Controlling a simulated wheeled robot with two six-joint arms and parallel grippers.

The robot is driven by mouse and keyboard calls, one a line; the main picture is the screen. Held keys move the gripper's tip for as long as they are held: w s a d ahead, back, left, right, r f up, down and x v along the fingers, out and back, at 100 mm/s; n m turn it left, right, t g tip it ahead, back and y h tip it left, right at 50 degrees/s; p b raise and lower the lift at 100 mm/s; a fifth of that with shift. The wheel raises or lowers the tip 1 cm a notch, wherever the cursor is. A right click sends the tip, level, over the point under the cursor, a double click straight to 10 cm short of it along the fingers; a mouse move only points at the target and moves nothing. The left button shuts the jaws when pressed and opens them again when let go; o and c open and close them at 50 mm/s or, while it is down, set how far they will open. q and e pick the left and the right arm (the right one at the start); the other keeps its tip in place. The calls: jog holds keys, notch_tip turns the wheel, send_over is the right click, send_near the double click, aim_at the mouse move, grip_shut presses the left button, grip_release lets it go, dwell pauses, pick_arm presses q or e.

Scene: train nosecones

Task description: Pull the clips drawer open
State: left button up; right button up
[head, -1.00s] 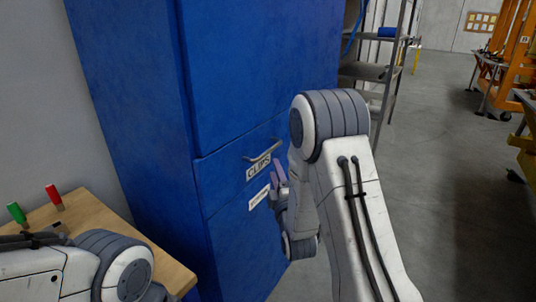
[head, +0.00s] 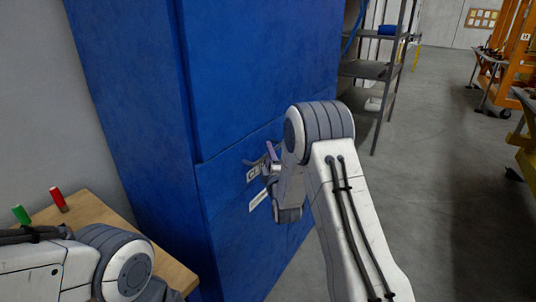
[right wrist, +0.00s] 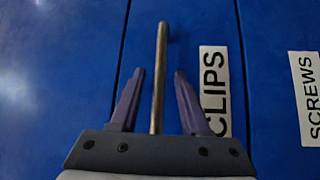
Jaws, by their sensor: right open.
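The clips drawer (head: 232,178) is in the blue cabinet and looks shut, its front level with the panels around it. Its CLIPS label (right wrist: 214,85) shows in the right wrist view and is partly hidden in the head view. The bar handle (right wrist: 160,75) stands between the two purple fingers of my right gripper (right wrist: 158,76). The fingers are open, with a gap on each side of the bar. In the head view my right gripper (head: 268,157) is at the drawer front and covers most of the handle. My left gripper is out of view.
The SCREWS label (right wrist: 308,95) marks the drawer below. A wooden table (head: 95,215) with a green marker (head: 21,214) and a red marker (head: 58,199) stands at left. A metal shelf (head: 375,70) is behind. Open floor lies at right.

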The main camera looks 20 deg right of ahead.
grip_shut()
dwell(1.3)
